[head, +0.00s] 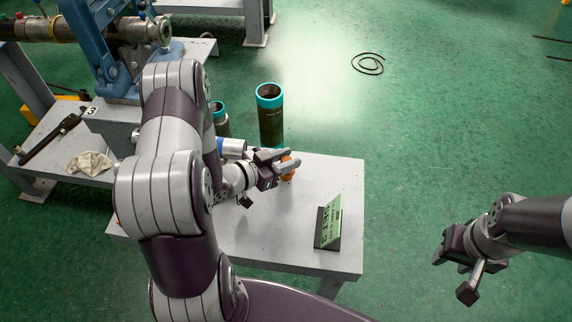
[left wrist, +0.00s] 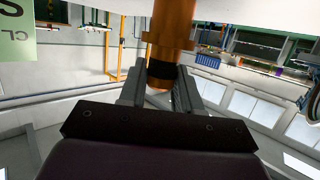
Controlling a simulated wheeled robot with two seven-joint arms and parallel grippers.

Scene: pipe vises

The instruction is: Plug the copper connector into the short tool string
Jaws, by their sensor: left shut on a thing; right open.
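My left gripper (head: 279,160) is over the grey table and shut on the copper connector (head: 288,167), which is mostly hidden by the fingers in the head view. In the left wrist view the connector (left wrist: 172,30) stands between the fingers, copper with a dark band near its lower end. My right gripper (head: 453,249) is open and empty over the floor at the right, away from the table. A blue vise (head: 112,45) at the upper left holds a horizontal metal tool string (head: 88,29); I cannot tell if it is the short one.
The grey table (head: 270,246) carries a green sign (head: 329,222) on a dark stand. A tall dark cylinder (head: 270,117) with teal bands and a shorter one (head: 221,120) stand behind my gripper. A rag (head: 89,163) and a wrench (head: 48,139) lie at the left.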

